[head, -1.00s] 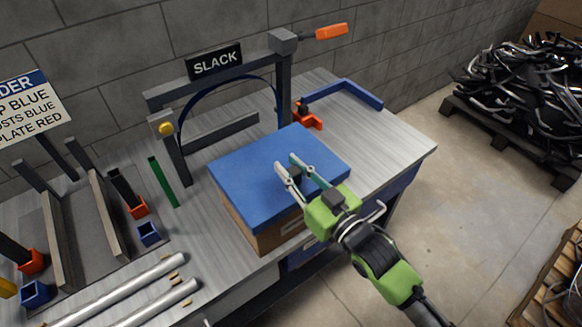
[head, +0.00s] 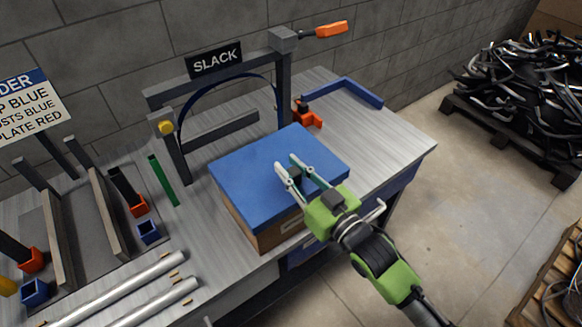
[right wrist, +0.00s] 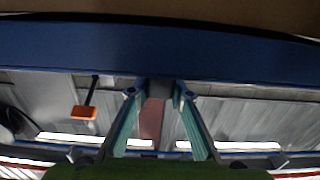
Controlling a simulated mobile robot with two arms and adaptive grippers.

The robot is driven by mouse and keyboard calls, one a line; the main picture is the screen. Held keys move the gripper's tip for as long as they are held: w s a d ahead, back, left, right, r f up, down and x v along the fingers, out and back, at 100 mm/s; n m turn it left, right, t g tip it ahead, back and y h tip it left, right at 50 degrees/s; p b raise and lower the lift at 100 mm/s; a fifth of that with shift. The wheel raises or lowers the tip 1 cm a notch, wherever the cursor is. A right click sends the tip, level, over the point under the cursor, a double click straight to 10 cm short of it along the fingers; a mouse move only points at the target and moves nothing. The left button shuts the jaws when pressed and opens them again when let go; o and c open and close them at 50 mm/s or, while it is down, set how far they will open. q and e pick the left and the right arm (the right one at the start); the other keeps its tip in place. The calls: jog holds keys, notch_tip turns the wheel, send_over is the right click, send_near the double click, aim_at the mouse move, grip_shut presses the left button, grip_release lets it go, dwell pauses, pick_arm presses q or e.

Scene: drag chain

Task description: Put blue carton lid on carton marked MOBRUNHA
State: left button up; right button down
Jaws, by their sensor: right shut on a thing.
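The blue carton lid (head: 252,172) lies over the top of a brown carton (head: 275,234) at the front edge of the workbench. It covers the carton's top, and I cannot tell whether it is fully seated. In the right wrist view the lid (right wrist: 60,48) is a blue band in front of the fingers (right wrist: 158,92). My left gripper is out of view.
A frame with a SLACK sign (head: 215,60) stands behind the carton. A blue angled bar (head: 345,92) and an orange clamp (head: 308,116) lie at the back right. Silver tubes (head: 130,285) lie front left. The bench (head: 400,148) is clear at the right.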

jog(key=shift+f+b, duration=0.95)
jog(key=shift+f, duration=0.7)
jog(key=c, duration=1.8)
grip_release()
jog(key=shift+o, duration=0.2)
jog(key=v, duration=1.2)
